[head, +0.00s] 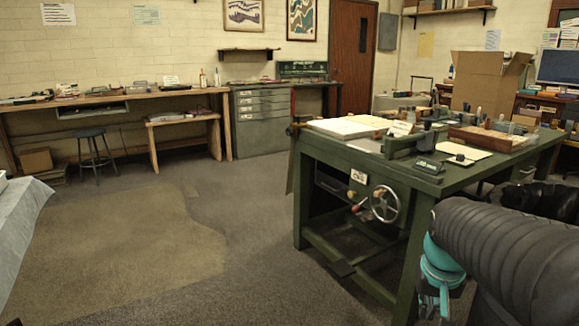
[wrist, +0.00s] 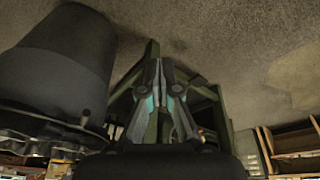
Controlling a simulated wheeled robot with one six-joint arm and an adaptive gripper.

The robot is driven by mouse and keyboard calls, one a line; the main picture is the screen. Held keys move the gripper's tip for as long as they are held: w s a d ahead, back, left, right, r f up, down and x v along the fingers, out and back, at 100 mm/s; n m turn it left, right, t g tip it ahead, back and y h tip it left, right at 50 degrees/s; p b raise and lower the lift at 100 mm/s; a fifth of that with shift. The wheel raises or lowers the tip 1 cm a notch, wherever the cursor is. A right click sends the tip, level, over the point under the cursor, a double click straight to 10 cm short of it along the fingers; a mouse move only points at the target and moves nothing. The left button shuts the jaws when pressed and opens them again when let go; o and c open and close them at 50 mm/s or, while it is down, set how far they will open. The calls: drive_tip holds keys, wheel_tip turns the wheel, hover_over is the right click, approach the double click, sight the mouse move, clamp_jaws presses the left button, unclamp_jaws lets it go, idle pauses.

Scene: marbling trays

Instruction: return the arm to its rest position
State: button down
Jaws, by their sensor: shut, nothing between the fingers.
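My arm shows at the lower right of the head view, a dark ribbed sleeve with a teal joint. It is in front of the green workbench (head: 470,185). My gripper (wrist: 161,62) is in the middle of the wrist view, with its two fingers together and nothing between them. The wrist view is tilted over, with the floor (wrist: 215,30) at the top. The green bench frame (wrist: 215,95) shows behind the fingers. In the head view the fingers cannot be made out.
A black bin (head: 528,197) stands by the bench's right side; a dark bin-like shape (wrist: 60,65) fills the wrist view's left. A handwheel (head: 385,204) juts from the bench front. A cloth-covered table (head: 20,215) is at far left. The floor (head: 150,235) between is open.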

drive_tip(key=s+a+n+t+y, duration=0.1)
drive_tip(key=s+a+n+t, duration=0.2)
drive_tip(key=s+a, duration=0.7)
drive_tip(key=shift+s+a+r, duration=0.2)
drive_tip(key=shift+s+r, duration=0.2)
drive_tip(key=shift+s, duration=0.55)
drive_tip(key=shift+d, duration=0.1)
